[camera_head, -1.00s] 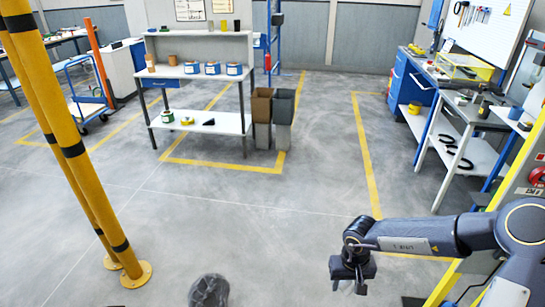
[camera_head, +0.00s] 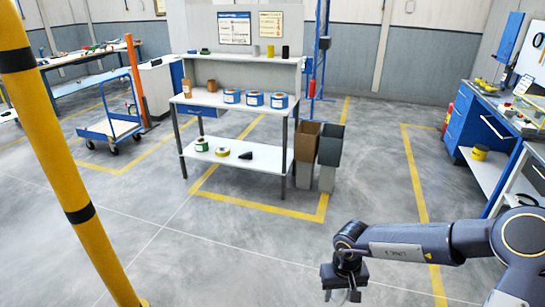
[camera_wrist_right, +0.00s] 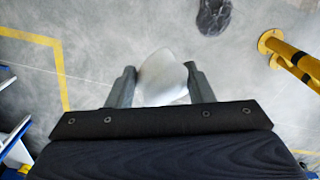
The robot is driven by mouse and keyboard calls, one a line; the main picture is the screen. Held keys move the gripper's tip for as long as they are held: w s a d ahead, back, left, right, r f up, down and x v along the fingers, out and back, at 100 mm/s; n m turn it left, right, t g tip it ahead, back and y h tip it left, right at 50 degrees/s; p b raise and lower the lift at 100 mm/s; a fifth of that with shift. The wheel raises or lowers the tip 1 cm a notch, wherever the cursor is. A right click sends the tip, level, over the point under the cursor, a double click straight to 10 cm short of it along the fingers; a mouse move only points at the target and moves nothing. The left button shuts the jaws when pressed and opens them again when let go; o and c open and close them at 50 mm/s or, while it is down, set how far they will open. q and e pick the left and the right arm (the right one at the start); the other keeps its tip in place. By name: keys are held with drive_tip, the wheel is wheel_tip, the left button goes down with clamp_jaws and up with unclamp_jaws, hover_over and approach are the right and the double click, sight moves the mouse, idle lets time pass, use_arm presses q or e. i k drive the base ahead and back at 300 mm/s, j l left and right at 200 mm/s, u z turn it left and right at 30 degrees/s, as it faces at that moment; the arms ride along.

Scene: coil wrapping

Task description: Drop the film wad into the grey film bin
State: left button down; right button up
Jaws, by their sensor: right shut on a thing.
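The film wad (camera_wrist_right: 161,78) is a pale, whitish, translucent lump between the two fingers of my right gripper in the right wrist view. My right gripper (camera_wrist_right: 161,88) is shut on it. In the head view my right gripper (camera_head: 343,294) hangs low at the bottom, fingers pointing down, and the wad is hard to make out there. My left gripper is not in view.
The brown bin (camera_head: 306,142) touches the grey bin's left side. The workbench (camera_head: 222,152) holds blue-labelled rolls. A yellow post (camera_head: 66,160) stands at left. The floor towards the bins is clear.

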sight(324, 162)
drive_tip(key=i+l+u, duration=0.15)
drive_tip(key=i+l, duration=0.2)
drive_tip(key=i, duration=0.15)
drive_tip(key=i+l+u, duration=0.1)
drive_tip(key=i+l, duration=0.3)
drive_tip(key=i+l+u, duration=0.15)
drive_tip(key=i+l, duration=0.3)
drive_tip(key=i+l+u, duration=0.1)
drive_tip(key=i+l, duration=0.4)
drive_tip(key=i+l+u, duration=0.15)
drive_tip(key=i+l, duration=0.3)
drive_tip(key=i+l+u, duration=0.15)
drive_tip(key=i+l, duration=0.25)
drive_tip(key=l, duration=0.3)
drive_tip(key=i+l+u, duration=0.1)
drive_tip(key=i+l, duration=0.25)
drive_tip(key=l, duration=0.25)
drive_tip(key=i+l+u, duration=0.15)
drive_tip(key=i+l, duration=0.2)
drive_tip(key=l, duration=0.3)
drive_tip(key=i+l+u, duration=0.2)
drive_tip(key=l, duration=0.9)
drive_tip(key=l+u, duration=0.2)
drive_tip(key=l, duration=0.9)
drive_tip(key=i+l, duration=0.15)
drive_tip(key=i+l+u, duration=0.1)
drive_tip(key=l, duration=0.2)
